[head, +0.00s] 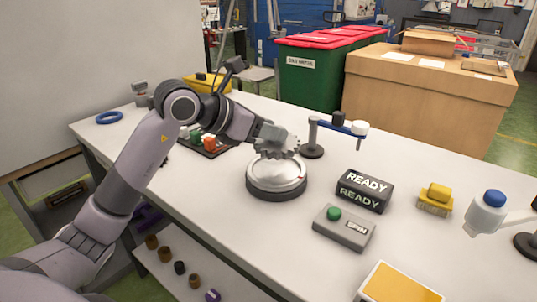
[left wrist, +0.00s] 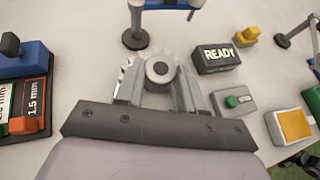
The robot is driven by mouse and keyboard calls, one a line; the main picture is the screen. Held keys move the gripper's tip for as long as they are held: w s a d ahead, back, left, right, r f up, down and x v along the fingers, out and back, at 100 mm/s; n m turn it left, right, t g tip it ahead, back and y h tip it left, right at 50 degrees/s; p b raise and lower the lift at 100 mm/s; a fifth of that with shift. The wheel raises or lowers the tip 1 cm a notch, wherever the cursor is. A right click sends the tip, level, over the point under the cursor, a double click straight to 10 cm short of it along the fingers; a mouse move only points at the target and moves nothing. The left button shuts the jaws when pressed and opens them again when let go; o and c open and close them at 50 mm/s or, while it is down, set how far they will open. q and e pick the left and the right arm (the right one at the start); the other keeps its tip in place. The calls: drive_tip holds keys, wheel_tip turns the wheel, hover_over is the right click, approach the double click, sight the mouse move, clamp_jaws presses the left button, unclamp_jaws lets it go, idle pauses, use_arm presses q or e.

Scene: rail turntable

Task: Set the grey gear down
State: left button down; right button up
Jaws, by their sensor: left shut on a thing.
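The grey gear (head: 286,147) is toothed, and in the left wrist view it (left wrist: 148,73) shows a round dark-grey hub with a hole. My left gripper (head: 277,137) is shut on it; in the left wrist view the two fingers (left wrist: 159,84) lie on either side of the gear. The gear is over the far part of a round silver turntable (head: 274,174) with a dark base. I cannot tell whether it touches the turntable. The turntable is hidden in the left wrist view. My right gripper is not in view.
A post with a blue arm (head: 338,124) stands just behind right. A black READY box (head: 365,190) and a grey SPIN box with a green button (head: 344,228) are to the right. A tray of coloured blocks (head: 205,145) is behind left. Table is clear in front.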

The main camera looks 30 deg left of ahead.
sight(269, 153)
use_arm(q)
drive_tip(key=shift+f, duration=2.65)
drive_tip(key=shift+f+b, duration=0.2)
drive_tip(key=shift+b, duration=0.2)
drive_tip(key=c, duration=0.7)
unclamp_jaws()
